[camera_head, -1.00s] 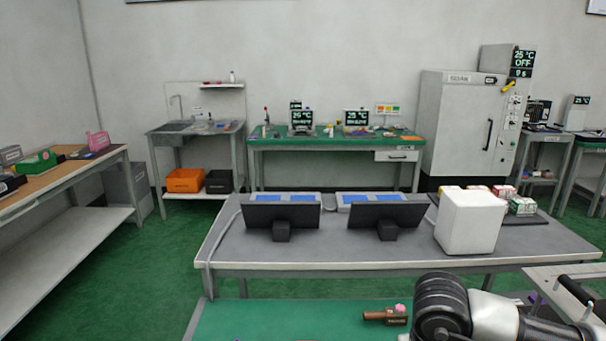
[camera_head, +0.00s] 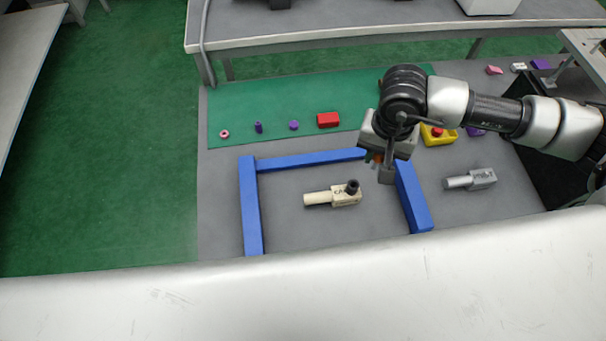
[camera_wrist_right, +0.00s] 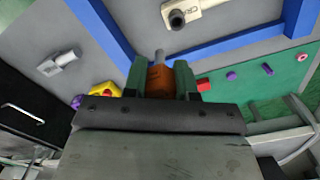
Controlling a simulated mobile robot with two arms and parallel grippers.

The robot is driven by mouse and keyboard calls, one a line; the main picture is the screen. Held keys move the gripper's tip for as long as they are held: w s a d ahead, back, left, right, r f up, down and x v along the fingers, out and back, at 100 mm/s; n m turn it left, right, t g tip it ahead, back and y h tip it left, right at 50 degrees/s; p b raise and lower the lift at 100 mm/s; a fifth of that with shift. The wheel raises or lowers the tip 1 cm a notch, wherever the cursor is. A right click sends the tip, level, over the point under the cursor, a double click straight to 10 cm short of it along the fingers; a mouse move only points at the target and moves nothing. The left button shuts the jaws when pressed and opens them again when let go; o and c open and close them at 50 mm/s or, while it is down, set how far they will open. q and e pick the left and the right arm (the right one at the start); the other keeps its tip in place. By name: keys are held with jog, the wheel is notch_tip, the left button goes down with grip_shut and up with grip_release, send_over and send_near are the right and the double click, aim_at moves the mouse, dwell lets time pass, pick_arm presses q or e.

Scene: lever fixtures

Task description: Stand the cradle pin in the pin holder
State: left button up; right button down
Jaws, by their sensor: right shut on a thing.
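My right gripper (camera_head: 383,172) is shut on an orange-brown piece (camera_wrist_right: 160,80), which I take to be the cradle pin. A short grey shaft sticks out past the fingertips in the right wrist view. A cream block (camera_head: 344,197) with a round handle, a black ring on top and partly readable lettering lies inside the blue frame; it may be the pin holder. It also shows in the right wrist view (camera_wrist_right: 195,8). The gripper is above the frame's right side, to the right of the cream block and apart from it. My left gripper is not in view.
A blue frame (camera_head: 249,205) surrounds the cream block on the grey table. A grey labelled block (camera_head: 482,179) lies right of it. A yellow box with a red button (camera_head: 438,134) stands behind. A red block (camera_head: 328,120) and small purple pieces lie on the green mat (camera_head: 290,104).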

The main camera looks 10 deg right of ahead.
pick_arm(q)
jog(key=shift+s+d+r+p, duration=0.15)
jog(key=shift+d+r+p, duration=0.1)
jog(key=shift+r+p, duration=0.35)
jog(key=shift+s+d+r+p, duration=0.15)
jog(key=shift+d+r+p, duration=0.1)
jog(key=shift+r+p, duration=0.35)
pick_arm(e)
jog(key=w+a+f, duration=0.4)
jog(key=a+f, duration=0.6)
jog(key=f, duration=0.1)
jog(key=shift+a+f, duration=0.2)
jog(key=shift+a, duration=0.1)
jog(key=shift+w+f+b, duration=0.1)
jog(key=shift+f+b, duration=0.55)
jog(key=shift+b, duration=0.2)
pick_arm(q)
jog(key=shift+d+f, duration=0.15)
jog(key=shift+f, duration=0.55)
pick_arm(e)
jog(key=c, duration=0.9)
grip_release()
